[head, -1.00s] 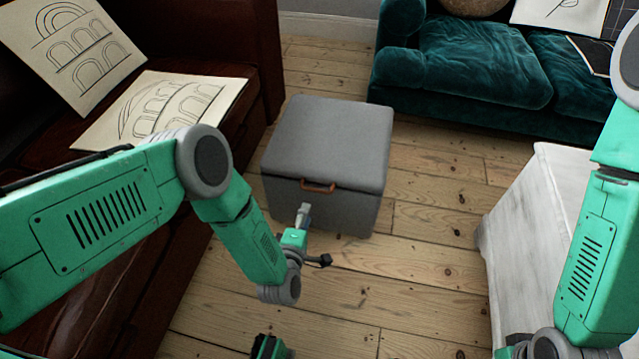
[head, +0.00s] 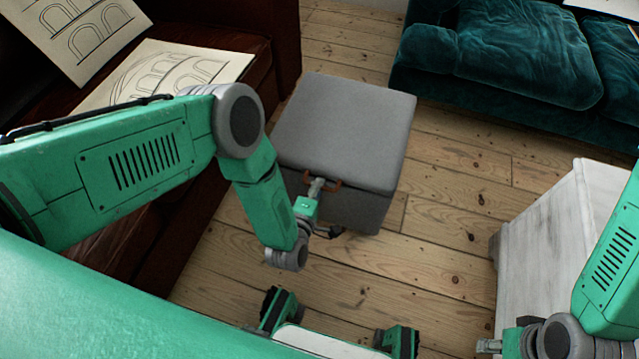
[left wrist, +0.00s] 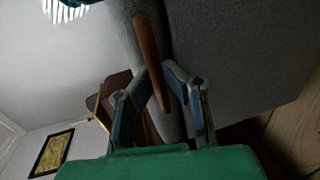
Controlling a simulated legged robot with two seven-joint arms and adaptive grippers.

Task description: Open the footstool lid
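The grey fabric footstool (head: 345,120) stands on the floorboards, its lid lying flat and shut. A brown handle (head: 335,184) sits at the front edge of the lid; it also shows in the left wrist view (left wrist: 150,60). My left gripper (head: 316,184) is at the handle on the front side of the footstool. In the left wrist view its fingers (left wrist: 156,72) are apart, one on each side of the handle; I cannot tell whether they touch it. My right gripper (head: 488,346) is low beside the white cabinet, too small to tell its opening.
A dark red leather sofa (head: 262,75) with drawings (head: 185,72) stands close on the left. A teal velvet sofa (head: 520,55) is behind right. A white cabinet (head: 550,225) stands at the right. Bare floorboards (head: 440,230) lie between footstool and cabinet.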

